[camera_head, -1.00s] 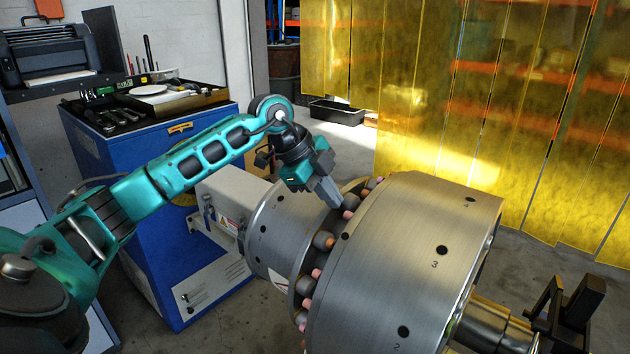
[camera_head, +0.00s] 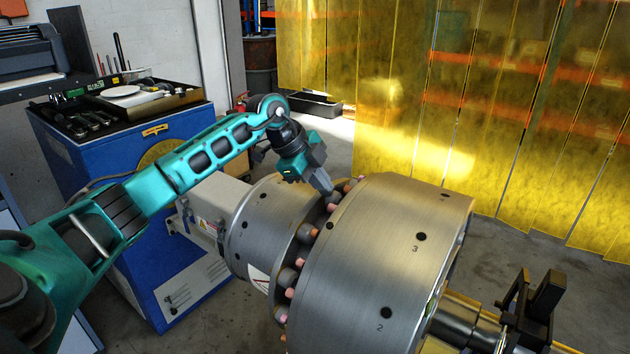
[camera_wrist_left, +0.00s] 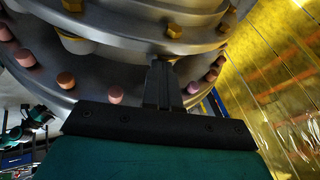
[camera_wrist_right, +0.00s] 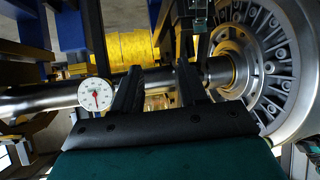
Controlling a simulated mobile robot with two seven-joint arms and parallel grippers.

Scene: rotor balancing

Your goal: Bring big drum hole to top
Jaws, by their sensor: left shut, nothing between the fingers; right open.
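The big steel drum (camera_head: 345,285) fills the lower right of the head view. Dark holes show on its curved side: one marked 3 (camera_head: 421,237), one marked 2 (camera_head: 386,313) below it, and one near the far upper edge (camera_head: 445,195). My left gripper (camera_head: 325,190) is shut and empty, its tips down at the bolted gap between the big drum and the smaller drum (camera_head: 262,222). In the left wrist view its fingers (camera_wrist_left: 165,65) reach in among bolts; contact is unclear.
A dial gauge (camera_wrist_right: 95,94) stands left of the right fingers, and the drum's ribbed end face (camera_wrist_right: 270,70) is to their right. A blue cabinet (camera_head: 105,190) with a tool tray stands at left. A yellow curtain (camera_head: 400,110) hangs behind.

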